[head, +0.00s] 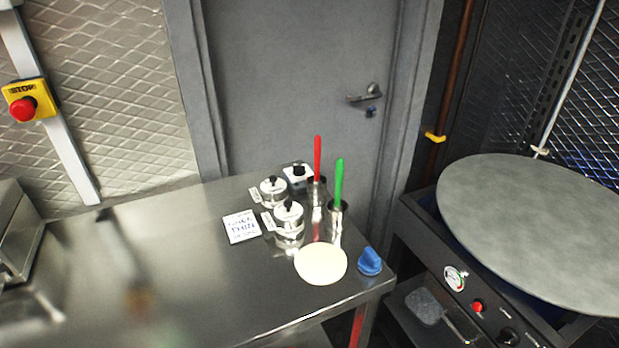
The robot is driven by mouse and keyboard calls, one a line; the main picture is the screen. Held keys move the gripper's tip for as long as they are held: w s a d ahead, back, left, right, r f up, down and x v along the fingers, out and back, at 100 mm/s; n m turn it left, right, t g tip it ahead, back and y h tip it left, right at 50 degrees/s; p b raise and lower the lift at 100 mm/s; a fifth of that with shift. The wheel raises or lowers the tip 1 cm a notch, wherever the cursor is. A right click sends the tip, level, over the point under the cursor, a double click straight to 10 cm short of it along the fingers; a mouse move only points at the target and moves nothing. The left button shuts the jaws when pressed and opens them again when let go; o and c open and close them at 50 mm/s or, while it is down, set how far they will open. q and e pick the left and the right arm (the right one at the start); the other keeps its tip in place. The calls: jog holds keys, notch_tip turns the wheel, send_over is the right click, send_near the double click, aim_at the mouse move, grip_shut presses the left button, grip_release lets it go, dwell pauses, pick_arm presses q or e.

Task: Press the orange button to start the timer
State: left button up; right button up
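I see no button that is clearly orange, and nothing that I can surely call a timer. A red round button (478,306) sits on the dark front panel of the unit at the right, between a round dial gauge (455,279) and a black knob (508,336). A red mushroom button (23,109) sits on a yellow STOP box (40,92) on the wall at the upper left. Neither of my grippers is in view.
The steel table (190,290) holds lidded metal pots (289,216), metal cups with a red handle (317,158) and a green handle (339,182), a white note (242,226), a pale round disc (320,264) and a blue object (370,261). Its left-middle is clear. A large grey disc (540,225) covers the right unit.

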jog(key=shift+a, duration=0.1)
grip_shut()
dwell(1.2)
